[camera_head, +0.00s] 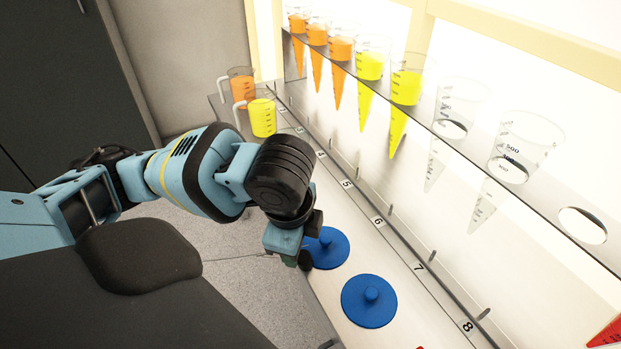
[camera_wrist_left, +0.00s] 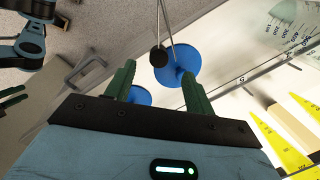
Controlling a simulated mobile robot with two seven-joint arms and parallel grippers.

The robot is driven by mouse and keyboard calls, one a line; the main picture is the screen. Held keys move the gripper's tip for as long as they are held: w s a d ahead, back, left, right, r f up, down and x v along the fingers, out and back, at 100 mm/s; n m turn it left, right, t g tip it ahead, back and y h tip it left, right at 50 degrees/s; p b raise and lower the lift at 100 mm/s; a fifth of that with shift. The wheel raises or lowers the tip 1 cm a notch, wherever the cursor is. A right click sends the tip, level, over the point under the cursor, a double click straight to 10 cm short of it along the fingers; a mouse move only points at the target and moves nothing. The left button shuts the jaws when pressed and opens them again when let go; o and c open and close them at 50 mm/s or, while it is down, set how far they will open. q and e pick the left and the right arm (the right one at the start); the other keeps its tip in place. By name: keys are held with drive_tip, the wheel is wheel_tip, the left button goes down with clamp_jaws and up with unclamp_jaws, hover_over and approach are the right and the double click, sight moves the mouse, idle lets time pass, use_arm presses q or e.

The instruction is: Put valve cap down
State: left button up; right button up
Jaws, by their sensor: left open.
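Two blue valve caps, round discs with a central knob, lie on the white shelf base in the head view. The farther cap (camera_head: 328,249) is partly hidden by my left gripper (camera_head: 303,250); the nearer cap (camera_head: 371,300) is in full view. In the left wrist view my left gripper (camera_wrist_left: 159,70) is open, its green fingers apart. One blue cap (camera_wrist_left: 140,96) shows partly between the fingers, low near the palm. Another blue cap (camera_wrist_left: 184,62) lies beyond the fingertips, partly behind thin rods. I cannot tell whether the fingers touch a cap. My right gripper is not seen.
A clear rack (camera_head: 468,149) above holds cone cups with orange and yellow juice, plus empty ones. An orange jug (camera_head: 241,84) and a yellow jug (camera_head: 263,117) stand at the far end. A numbered strip (camera_head: 378,221) runs behind the caps. A red piece (camera_head: 607,333) shows at right.

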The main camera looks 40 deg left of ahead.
sight(302, 256)
use_arm(q)
drive_tip(key=shift+w+f+b, duration=0.15)
drive_tip(key=shift+f+b, duration=0.15)
drive_tip(key=shift+f, duration=0.65)
drive_tip(key=shift+w+f+b, duration=0.1)
drive_tip(key=shift+f+b, duration=0.2)
drive_tip(key=shift+f, duration=0.6)
drive_tip(key=f, duration=0.1)
drive_tip(key=f+b, duration=0.1)
drive_tip(key=f, duration=0.1)
drive_tip(key=shift+w+a+f, duration=0.1)
drive_tip(key=shift+w+f, duration=0.1)
drive_tip(key=shift+w, duration=0.15)
drive_tip(key=shift+w+f, duration=0.1)
drive_tip(key=shift+f, duration=0.25)
drive_tip(key=c, duration=1.1)
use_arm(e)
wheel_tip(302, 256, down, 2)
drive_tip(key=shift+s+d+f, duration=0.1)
use_arm(q)
drive_tip(key=shift+r, duration=0.2)
